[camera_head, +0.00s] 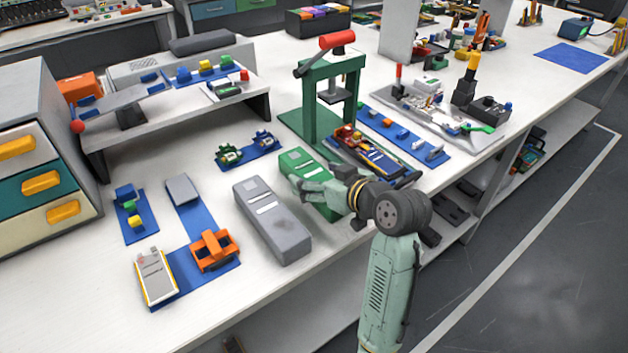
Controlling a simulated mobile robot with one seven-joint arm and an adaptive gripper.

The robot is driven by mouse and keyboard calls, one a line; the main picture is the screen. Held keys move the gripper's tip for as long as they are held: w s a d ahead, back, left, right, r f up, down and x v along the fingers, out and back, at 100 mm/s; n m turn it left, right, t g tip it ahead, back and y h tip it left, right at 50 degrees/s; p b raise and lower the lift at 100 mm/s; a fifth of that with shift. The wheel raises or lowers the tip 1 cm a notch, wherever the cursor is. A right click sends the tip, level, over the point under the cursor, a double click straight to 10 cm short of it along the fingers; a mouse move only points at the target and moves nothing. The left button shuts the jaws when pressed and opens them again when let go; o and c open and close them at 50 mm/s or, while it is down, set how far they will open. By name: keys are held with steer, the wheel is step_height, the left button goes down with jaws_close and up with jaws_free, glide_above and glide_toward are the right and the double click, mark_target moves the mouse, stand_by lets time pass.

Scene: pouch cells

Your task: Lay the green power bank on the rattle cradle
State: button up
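An orange cradle-shaped fixture (212,250) stands on a blue mat at the front left. It may be the rattle cradle, but no readable label confirms this. Nothing large lies on it.
A larger grey box (271,222) lies between the power bank and the orange fixture. The green press (318,100) with a red handle stands behind my gripper. Bare bench shows around the grey box.

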steer(key=c, duration=1.4)
steer(key=shift+r, duration=0.1)
